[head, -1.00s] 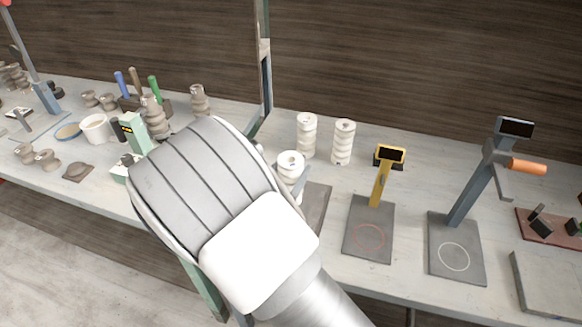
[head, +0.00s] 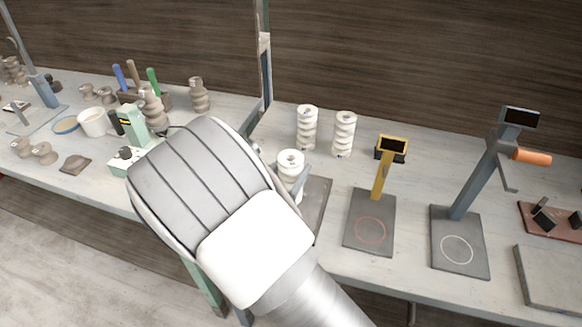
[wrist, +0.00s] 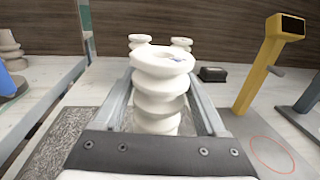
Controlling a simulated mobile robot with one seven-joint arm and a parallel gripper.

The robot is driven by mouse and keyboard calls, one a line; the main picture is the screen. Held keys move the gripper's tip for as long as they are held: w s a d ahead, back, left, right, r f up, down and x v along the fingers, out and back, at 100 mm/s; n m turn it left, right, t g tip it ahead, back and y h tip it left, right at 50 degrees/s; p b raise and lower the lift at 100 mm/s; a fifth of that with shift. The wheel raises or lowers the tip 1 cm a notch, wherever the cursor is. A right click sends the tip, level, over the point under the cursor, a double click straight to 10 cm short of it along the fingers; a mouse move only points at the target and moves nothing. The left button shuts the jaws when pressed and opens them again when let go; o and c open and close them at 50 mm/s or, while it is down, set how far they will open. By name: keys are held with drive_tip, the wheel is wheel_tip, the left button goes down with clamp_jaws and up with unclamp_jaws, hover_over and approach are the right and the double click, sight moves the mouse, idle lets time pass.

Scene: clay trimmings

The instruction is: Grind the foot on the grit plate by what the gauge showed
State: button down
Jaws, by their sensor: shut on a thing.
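My gripper (wrist: 160,95) is shut on a white ribbed insulator-like piece (wrist: 162,82), which stands upright between the fingers. Its top also shows in the head view (head: 290,159), just beyond my wrist. The dark, rough grit plate (head: 318,200) lies under and around it; its speckled surface (wrist: 58,145) shows beside the left finger in the wrist view. The foot is hidden by my gripper, so I cannot tell whether it touches the plate. A yellow stand (head: 381,180) with a dark display and a red ring, perhaps the gauge, is to the right. No reading is legible.
Two more white ribbed pieces (head: 306,128) (head: 344,134) stand behind. A blue-grey stand (head: 475,185) with an orange handle is farther right, beside a grey slab (head: 548,280). The left bench (head: 100,190) holds brown pieces, tools and a cup, beyond a gap.

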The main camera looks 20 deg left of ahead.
drive_tip(key=shift+f+b, duration=0.4)
drive_tip(key=shift+f, duration=0.1)
idle(0.5)
drive_tip(key=shift+a, duration=0.1)
drive_tip(key=a, duration=0.7)
drive_tip(key=shift+s+b, duration=0.45)
idle(0.5)
drive_tip(key=shift+a, duration=0.1)
drive_tip(key=shift+w+d+f, duration=0.1)
drive_tip(key=shift+w+d, duration=0.05)
drive_tip(key=shift+d, duration=1.1)
drive_tip(key=shift+w+d+r, duration=0.1)
drive_tip(key=shift+w+d, duration=0.05)
drive_tip(key=shift+d, duration=1.1)
drive_tip(key=shift+w+d+f, duration=0.1)
drive_tip(key=shift+w+d, duration=0.05)
drive_tip(key=shift+d, duration=1.1)
drive_tip(key=s+a, duration=0.1)
drive_tip(key=a, duration=0.8)
drive_tip(key=shift+a+b, duration=0.2)
drive_tip(key=shift+b, duration=0.25)
